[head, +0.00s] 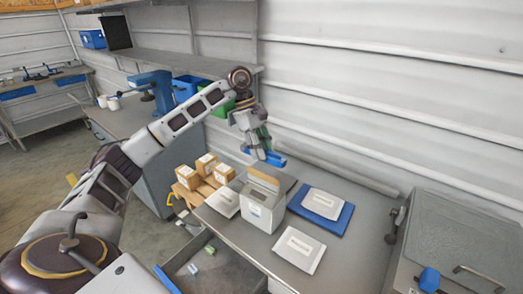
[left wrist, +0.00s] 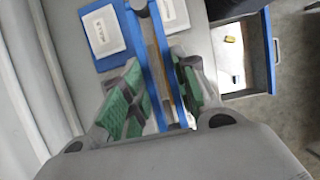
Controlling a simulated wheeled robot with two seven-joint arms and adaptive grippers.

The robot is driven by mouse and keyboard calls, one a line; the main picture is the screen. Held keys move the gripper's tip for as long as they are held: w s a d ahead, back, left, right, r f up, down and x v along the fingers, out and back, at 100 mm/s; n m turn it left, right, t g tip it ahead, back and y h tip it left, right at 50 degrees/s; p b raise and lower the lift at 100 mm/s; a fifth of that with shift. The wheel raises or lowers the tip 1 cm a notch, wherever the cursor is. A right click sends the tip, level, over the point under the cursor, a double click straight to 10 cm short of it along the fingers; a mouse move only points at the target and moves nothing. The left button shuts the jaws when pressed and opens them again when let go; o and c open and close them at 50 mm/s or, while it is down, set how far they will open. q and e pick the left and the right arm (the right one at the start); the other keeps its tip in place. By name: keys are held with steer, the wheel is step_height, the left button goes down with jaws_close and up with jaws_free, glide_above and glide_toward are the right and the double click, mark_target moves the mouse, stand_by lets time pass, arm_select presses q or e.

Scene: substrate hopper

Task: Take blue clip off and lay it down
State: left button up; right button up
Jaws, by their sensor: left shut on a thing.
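My left gripper (head: 259,146) is above the back of the grey bench, behind the open white box (head: 262,212). It is shut on the blue clip (head: 276,158), a long bar shape. In the left wrist view, the clip (left wrist: 153,45) shows as two long blue strips between the green-padded fingers of my left gripper (left wrist: 160,90). In the head view the clip appears clear of the box and the packets. The fingers hide part of the clip. My right gripper is not in view.
White labelled packets lie left of the box, in front of it (head: 299,251), and on a blue mat (head: 337,227) to the right. Small cardboard boxes (head: 188,177) stand at the left. An open drawer (head: 233,278) juts out in front. The bench's right part (head: 362,258) is clear.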

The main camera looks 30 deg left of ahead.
arm_select(q)
step_height(320, 180, up, 3)
steer(key=shift+r+p, duration=0.1)
steer(key=shift+p, duration=0.85)
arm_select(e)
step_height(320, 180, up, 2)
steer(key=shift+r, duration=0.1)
